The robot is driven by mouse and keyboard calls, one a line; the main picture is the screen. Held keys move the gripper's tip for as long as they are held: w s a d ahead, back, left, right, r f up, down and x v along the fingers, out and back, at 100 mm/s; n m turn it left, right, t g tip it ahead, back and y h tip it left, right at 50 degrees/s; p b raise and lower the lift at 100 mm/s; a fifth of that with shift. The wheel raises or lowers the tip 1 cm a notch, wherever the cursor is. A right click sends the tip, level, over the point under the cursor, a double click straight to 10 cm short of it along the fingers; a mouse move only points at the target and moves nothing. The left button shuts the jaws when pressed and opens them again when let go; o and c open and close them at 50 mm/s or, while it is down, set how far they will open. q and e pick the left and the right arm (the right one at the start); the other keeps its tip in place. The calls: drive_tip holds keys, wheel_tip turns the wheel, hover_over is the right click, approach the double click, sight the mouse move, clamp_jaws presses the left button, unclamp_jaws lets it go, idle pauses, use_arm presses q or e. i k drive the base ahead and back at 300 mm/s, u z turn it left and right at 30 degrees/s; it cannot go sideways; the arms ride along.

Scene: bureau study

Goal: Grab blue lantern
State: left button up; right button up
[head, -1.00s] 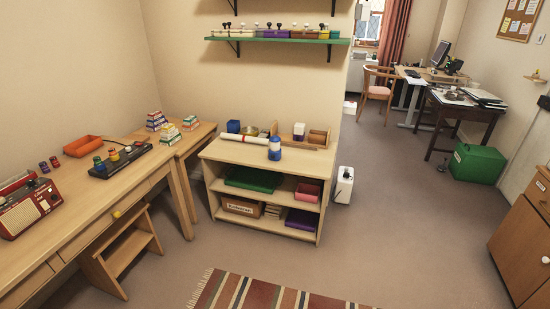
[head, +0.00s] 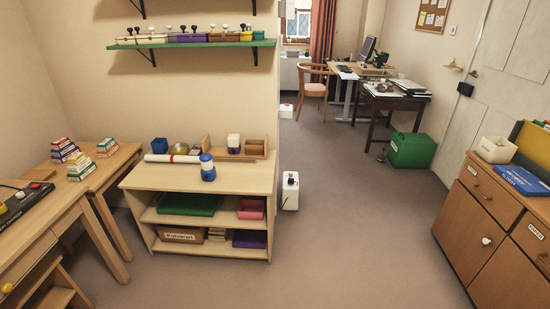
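A small blue-and-white lantern-like object (head: 207,167) stands upright on top of the low wooden shelf unit (head: 150,179), near its front right. It has a blue top and base with a pale middle band. Neither of my grippers shows in the head view.
The desk (head: 50,233) with a stool under it is at left. A wooden cabinet (head: 480,225) stands at right. A white canister (head: 290,190) is on the floor beside the shelf unit. A green box (head: 412,150) lies farther back. The middle floor is clear.

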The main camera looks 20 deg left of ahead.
sight(208, 170)
drive_tip(key=z, duration=0.7)
drive_tip(key=i, duration=2.4)
drive_tip(key=u, duration=1.2)
drive_tip(key=i, duration=0.8)
drive_tip(key=u, duration=1)
